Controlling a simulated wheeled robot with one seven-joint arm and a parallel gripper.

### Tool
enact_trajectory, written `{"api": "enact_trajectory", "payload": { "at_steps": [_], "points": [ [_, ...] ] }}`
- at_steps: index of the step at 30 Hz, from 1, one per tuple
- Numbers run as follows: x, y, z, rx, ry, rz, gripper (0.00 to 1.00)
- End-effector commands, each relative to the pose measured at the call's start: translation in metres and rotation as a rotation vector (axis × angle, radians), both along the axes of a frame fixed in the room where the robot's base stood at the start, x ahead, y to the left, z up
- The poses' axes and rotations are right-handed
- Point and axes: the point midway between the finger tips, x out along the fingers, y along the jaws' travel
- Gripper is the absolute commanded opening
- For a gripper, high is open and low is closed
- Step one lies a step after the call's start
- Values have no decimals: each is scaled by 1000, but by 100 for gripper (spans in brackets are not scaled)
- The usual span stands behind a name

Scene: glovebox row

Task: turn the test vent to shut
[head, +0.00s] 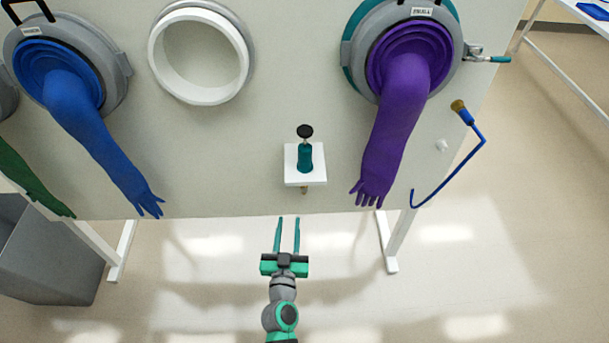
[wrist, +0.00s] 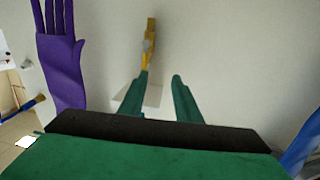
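No label reading "test vent" is legible. A small metal valve with a teal lever (head: 490,59) sits on the right rim of the purple glove's port; its lever points right. A teal fitting with a black knob (head: 305,157) stands on a white bracket (head: 291,179) on the panel, with a brass stem below it. In the wrist view, the brass stem (wrist: 150,45) rises from the white bracket (wrist: 152,97), beyond the left finger. My gripper (head: 287,219) is open and empty, below the panel's lower edge and the bracket; it also shows in the wrist view (wrist: 160,78).
A purple glove (head: 397,130) hangs right of the bracket, and a blue glove (head: 95,135) hangs left. An empty white port (head: 158,55) is upper left. The floor below is clear around my gripper.

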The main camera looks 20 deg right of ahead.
Motion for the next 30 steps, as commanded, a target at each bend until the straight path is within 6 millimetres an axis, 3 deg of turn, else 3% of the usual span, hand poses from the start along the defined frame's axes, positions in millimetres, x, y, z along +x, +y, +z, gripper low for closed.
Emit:
{"api": "enact_trajectory", "payload": {
  "at_steps": [3,6,14,30],
  "points": [
    [29,-28,15,-29,-33,-52,30],
    [43,-42,22,-42,-49,-80,30],
    [60,-56,28,-52,-61,-97,30],
    [132,-93,28,-51,-60,-97,30]
  ]
}}
